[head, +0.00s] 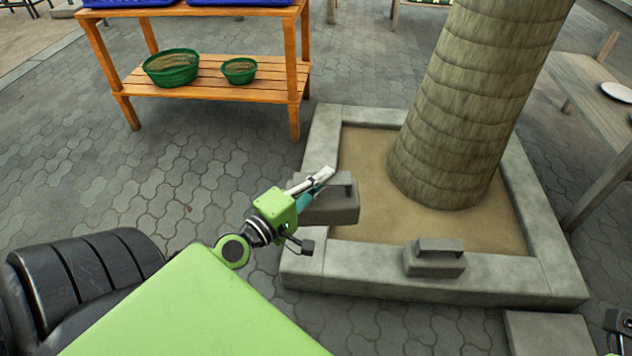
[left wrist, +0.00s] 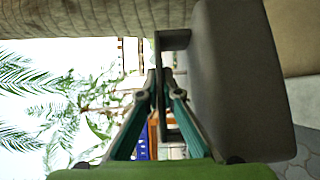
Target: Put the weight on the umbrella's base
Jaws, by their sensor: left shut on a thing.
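A grey block-shaped weight (head: 337,208) with a handle hangs from my left gripper (head: 322,180) in the head view, near the left side of the stone planter. The left gripper is shut on its handle. In the left wrist view the weight (left wrist: 235,85) fills the right side, and its handle passes between the fingers of my left gripper (left wrist: 160,95). A second grey weight (head: 435,262) sits upright on the planter's front rim. A small part of my right gripper (head: 618,322) shows at the lower right edge; its fingers are not clear. I cannot identify the umbrella's base for certain.
The square stone planter (head: 400,278) holds sand and a thick trunk (head: 470,110). A flat grey slab (head: 550,335) lies at the lower right. A wooden shelf (head: 205,92) with green baskets stands at the back left, and a wooden table (head: 590,100) at the right. Paving at left is clear.

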